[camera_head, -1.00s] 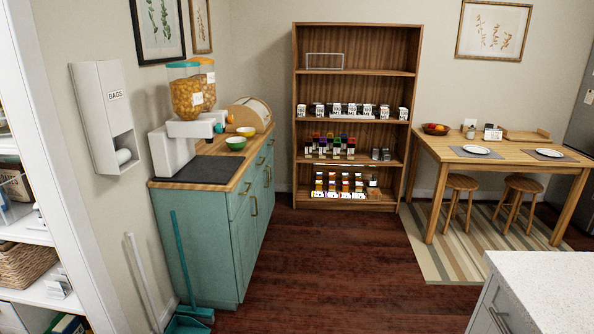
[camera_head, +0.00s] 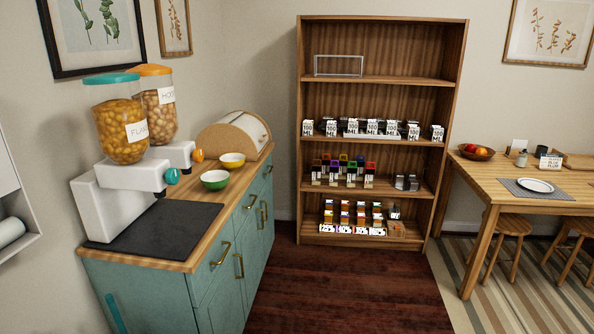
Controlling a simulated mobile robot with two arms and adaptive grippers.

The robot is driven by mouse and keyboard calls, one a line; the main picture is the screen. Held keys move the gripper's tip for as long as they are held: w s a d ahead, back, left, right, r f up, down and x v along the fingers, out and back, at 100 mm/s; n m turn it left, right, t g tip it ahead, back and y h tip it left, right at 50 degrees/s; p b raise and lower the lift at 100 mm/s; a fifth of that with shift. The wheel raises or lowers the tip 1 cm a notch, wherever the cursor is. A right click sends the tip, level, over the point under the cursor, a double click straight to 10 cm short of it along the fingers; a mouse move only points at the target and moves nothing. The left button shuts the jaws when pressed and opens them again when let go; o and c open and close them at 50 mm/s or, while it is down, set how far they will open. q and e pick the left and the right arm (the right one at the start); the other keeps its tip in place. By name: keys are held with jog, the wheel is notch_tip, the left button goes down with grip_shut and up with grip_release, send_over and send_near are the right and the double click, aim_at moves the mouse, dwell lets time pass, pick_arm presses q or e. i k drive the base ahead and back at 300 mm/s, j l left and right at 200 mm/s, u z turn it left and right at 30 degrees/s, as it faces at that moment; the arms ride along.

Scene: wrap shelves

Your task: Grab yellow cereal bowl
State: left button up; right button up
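The yellow cereal bowl (camera_head: 232,160) stands upright on the wooden top of the teal cabinet (camera_head: 226,221). It is just behind and to the right of a green bowl (camera_head: 214,180). The two bowls look close together; I cannot tell if they touch. The inside of the yellow bowl looks pale and empty. Neither of my grippers shows in the head view.
A bread box (camera_head: 236,135) is behind the yellow bowl. A stocked wooden shelf (camera_head: 376,88) and a dining table (camera_head: 520,180) stand further right. The floor (camera_head: 340,290) before the cabinet is clear.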

aim_at(233, 163)
jog(key=i+l+u, duration=0.25)
jog(key=i+u, duration=0.25)
jog(key=i+l+u, duration=1)
jog(key=l, duration=0.2)
